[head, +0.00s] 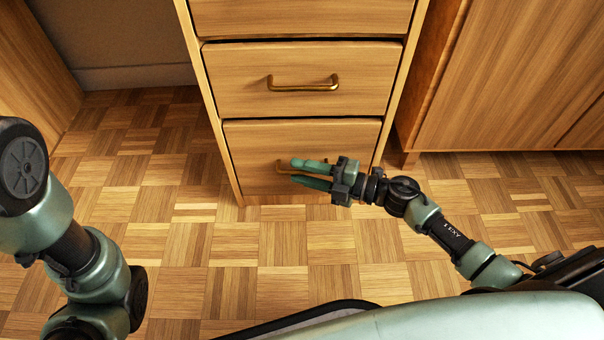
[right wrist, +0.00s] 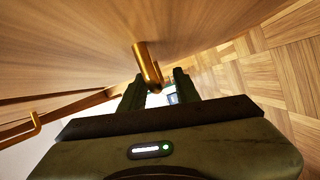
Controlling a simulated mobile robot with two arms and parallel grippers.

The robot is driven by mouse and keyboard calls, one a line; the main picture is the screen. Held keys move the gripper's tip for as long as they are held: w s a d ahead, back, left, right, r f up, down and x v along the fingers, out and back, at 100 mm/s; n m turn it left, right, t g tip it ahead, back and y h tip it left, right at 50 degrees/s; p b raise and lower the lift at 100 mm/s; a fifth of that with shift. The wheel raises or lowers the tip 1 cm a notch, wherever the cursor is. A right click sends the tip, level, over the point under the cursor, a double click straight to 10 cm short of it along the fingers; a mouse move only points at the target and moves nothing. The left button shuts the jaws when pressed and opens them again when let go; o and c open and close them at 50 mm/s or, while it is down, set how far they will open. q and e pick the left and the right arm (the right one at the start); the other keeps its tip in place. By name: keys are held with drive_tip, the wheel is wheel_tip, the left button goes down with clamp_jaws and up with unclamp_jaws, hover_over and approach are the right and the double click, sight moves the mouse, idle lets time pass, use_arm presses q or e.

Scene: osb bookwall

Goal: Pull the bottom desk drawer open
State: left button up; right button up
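The bottom drawer (head: 247,143) is a wooden front at the foot of the desk's drawer column and looks shut. Its brass bar handle (head: 281,167) is partly hidden by my right gripper (head: 294,171) in the head view. The right gripper is open, its two green fingers apart and pointing at the handle. In the right wrist view, the handle (right wrist: 148,66) rises in front of the gap between the dark fingers (right wrist: 158,88). I cannot tell if they touch it. My left arm is at the left of the head view, its gripper out of frame.
The middle drawer (head: 235,82), with its own brass handle (head: 303,84), is shut above. A wooden cabinet (head: 510,80) stands to the right. Parquet floor (head: 310,245) is clear in front of the drawers. An open knee space (head: 130,60) lies to the left.

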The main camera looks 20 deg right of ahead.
drive_tip(key=shift+w+a, duration=0.1)
clamp_jaws()
idle(1.4)
